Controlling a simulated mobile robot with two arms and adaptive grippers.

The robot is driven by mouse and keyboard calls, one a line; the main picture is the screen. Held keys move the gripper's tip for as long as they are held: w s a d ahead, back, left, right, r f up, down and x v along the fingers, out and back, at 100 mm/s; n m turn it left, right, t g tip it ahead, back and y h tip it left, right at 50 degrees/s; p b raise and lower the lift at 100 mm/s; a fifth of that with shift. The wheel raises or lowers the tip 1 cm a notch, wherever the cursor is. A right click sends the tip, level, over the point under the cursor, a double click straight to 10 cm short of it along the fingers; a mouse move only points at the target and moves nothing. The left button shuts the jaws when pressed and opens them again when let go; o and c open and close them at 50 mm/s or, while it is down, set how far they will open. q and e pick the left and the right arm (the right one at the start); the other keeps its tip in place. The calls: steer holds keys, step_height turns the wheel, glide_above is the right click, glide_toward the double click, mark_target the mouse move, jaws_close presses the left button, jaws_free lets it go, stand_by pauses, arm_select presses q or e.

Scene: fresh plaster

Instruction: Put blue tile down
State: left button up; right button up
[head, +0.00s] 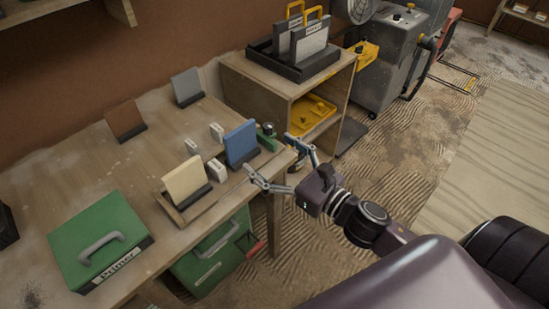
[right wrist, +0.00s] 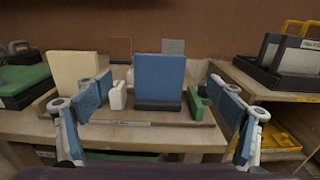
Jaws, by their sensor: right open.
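The blue tile (head: 241,143) stands upright in a dark holder on the wooden tray at the table's right front. In the right wrist view the blue tile (right wrist: 159,78) stands straight ahead, its base in the dark holder (right wrist: 158,105). My right gripper (head: 275,163) is open and empty in front of the tray, by the table's front edge. In the right wrist view its fingers (right wrist: 160,97) are spread wide to either side of the tile, apart from it. My left gripper is not in view.
A cream tile (head: 185,179) stands left of the blue one, with small white blocks (head: 217,132) nearby. A green block (head: 267,138) sits close on the right. Brown (head: 124,120) and grey (head: 186,86) tiles stand behind. A green Primer case (head: 98,236) lies left.

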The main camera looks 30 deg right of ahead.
steer(key=shift+s+d, duration=0.2)
steer(key=shift+s, duration=0.45)
